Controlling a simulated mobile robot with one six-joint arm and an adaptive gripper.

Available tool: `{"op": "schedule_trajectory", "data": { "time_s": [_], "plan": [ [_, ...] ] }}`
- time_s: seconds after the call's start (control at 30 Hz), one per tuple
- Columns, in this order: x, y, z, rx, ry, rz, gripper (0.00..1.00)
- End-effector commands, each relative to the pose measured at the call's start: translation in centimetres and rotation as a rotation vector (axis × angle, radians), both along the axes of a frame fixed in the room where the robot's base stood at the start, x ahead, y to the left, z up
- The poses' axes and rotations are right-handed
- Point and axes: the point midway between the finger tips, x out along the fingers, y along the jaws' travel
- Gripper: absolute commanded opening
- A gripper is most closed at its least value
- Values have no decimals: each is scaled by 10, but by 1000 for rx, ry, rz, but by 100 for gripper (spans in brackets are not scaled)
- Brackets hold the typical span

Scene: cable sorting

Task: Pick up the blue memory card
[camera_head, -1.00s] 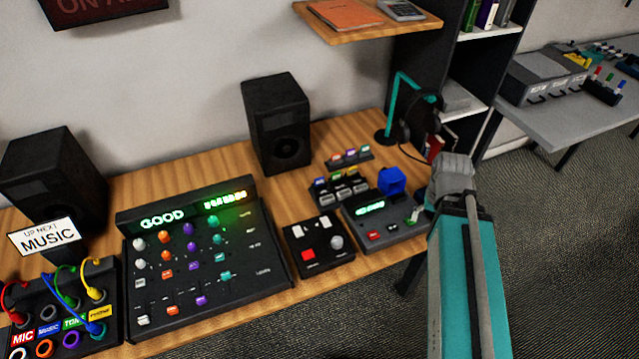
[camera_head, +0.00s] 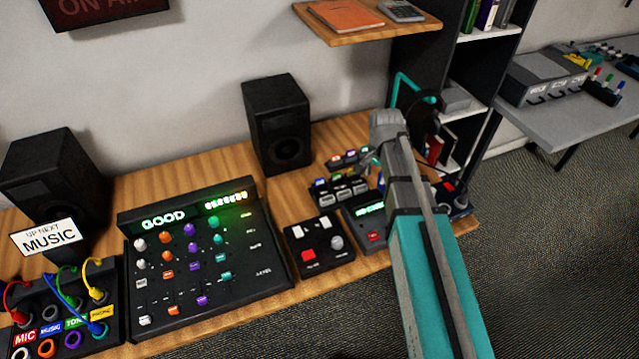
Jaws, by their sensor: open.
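Small cards with coloured tops stand in a dark rack (camera_head: 343,193) on the wooden desk. A blue one (camera_head: 320,182) is at the rack's left end, probably the blue memory card. Another small row of coloured cards (camera_head: 348,157) sits behind it; their colours are hard to tell apart. My gripper (camera_head: 368,161) is open, above the right end of the racks, to the right of the blue card and apart from it. Its fingers are small and partly blurred. My arm hides part of the card reader (camera_head: 374,237) with its lit screen.
A black speaker (camera_head: 278,125) stands behind and left of the racks. A control box with a red button (camera_head: 309,256) and a large mixer (camera_head: 205,250) lie to the left. A headphone stand (camera_head: 402,88) is behind my arm. A shelf (camera_head: 365,25) hangs above.

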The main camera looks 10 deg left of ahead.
Motion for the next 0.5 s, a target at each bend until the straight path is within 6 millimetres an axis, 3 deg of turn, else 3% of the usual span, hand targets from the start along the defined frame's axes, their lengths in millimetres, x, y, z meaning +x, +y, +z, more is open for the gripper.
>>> {"op": "schedule_trajectory", "data": {
  "time_s": [0.03, 0.3, 0.5],
  "plan": [
    [17, 22, 1, 0, 0, -40, 54],
    [56, 119, 5, 0, 0, -291, 54],
    [68, 168, 6, 0, 0, -421, 54]
  ]
}}
